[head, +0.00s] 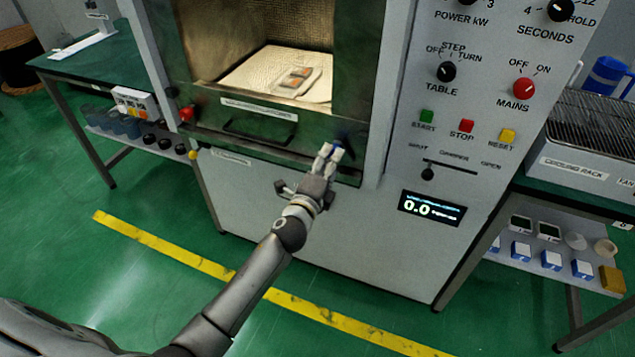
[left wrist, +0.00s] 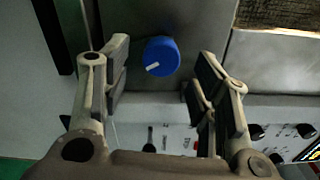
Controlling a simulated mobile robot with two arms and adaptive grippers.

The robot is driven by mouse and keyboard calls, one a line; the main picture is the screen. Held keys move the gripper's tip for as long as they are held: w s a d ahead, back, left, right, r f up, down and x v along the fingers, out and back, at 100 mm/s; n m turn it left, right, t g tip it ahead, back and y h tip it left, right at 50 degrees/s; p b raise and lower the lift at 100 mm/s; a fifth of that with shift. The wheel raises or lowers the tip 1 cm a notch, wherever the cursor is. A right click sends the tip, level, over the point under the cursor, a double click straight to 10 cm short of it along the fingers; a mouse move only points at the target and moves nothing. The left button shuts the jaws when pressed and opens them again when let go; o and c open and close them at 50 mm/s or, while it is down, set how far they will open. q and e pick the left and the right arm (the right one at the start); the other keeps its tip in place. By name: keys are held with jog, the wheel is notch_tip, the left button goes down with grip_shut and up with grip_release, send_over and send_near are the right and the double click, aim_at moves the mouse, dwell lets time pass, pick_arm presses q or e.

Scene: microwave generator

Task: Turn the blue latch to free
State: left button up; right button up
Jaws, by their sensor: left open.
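The blue latch (left wrist: 161,52) is a round knob with a white mark on the lower left of its face in the left wrist view. It sits on a dark metal panel. In the head view only a little blue of it shows behind my fingers, at the right end of the front below the chamber opening. My left gripper (left wrist: 162,62) is open and empty, with a finger on each side of the latch and a visible gap to each. In the head view my left gripper (head: 328,152) reaches the latch from below. My right gripper is not in view.
The chamber (head: 265,60) stands open with a tray (head: 318,88) inside. A dark handle (head: 258,135) lies left of the latch. The control panel (head: 470,110) is at the right, with a lit display (head: 432,208). Benches flank the machine.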

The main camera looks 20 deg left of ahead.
pick_arm(q)
jog(key=s, duration=0.9)
jog(key=shift+s+a, duration=0.2)
jog(key=s+a+f+n+g, duration=0.1)
jog(key=s+f+n+g, duration=0.25)
jog(key=f, duration=0.75)
jog(key=s+f+n+g, duration=0.2)
jog(key=s+f, duration=0.3)
jog(key=f, duration=0.7)
jog(key=s+a+f+n+g, duration=0.1)
jog(key=s+f+n+g, duration=0.3)
jog(key=f, duration=0.7)
jog(key=s+f+n+g, duration=0.2)
jog(key=s+f, duration=0.4)
jog(key=s, duration=0.5)
jog(key=s+a+f+n+g, duration=0.1)
jog(key=s+f+n+g, duration=0.2)
jog(key=s, duration=0.9)
jog(key=s+f+n+g+p, duration=0.1)
jog(key=s+f+n+g, duration=0.1)
jog(key=s+f, duration=0.7)
jog(key=s+n, duration=0.1)
jog(key=s, duration=0.2)
jog(key=shift+s+a+f+y, duration=0.15)
jog(key=shift+a+f+y, duration=0.05)
jog(key=shift+f+y, duration=0.1)
jog(key=shift+n+g, duration=0.25)
